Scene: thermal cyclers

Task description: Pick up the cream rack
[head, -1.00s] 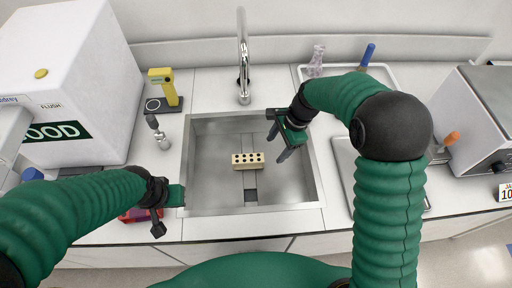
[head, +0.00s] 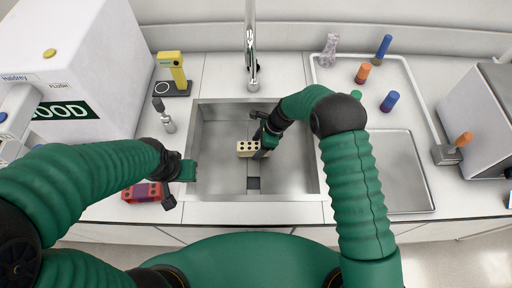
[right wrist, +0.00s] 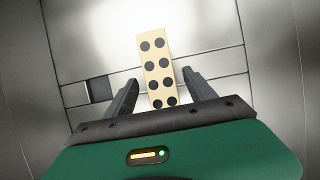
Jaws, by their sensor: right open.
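The cream rack (head: 246,149) is a small block with two rows of dark holes, lying on the floor of the steel sink. In the right wrist view the rack (right wrist: 153,62) stands lengthwise ahead of my right gripper, its near end between the fingers. My right gripper (right wrist: 160,100) is open, with a gap on each side of the rack. In the head view the right gripper (head: 261,147) is over the rack's right part and hides some of it. My left gripper (head: 180,184) is at the sink's left rim, away from the rack; its jaws are unclear.
The sink (head: 216,177) has raised walls, and a faucet (head: 251,60) stands behind it. A red rack (head: 143,193) lies by my left gripper. A yellow device (head: 173,72) and a white machine (head: 75,75) are at left. A tray (head: 408,112) with colored tubes is at right.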

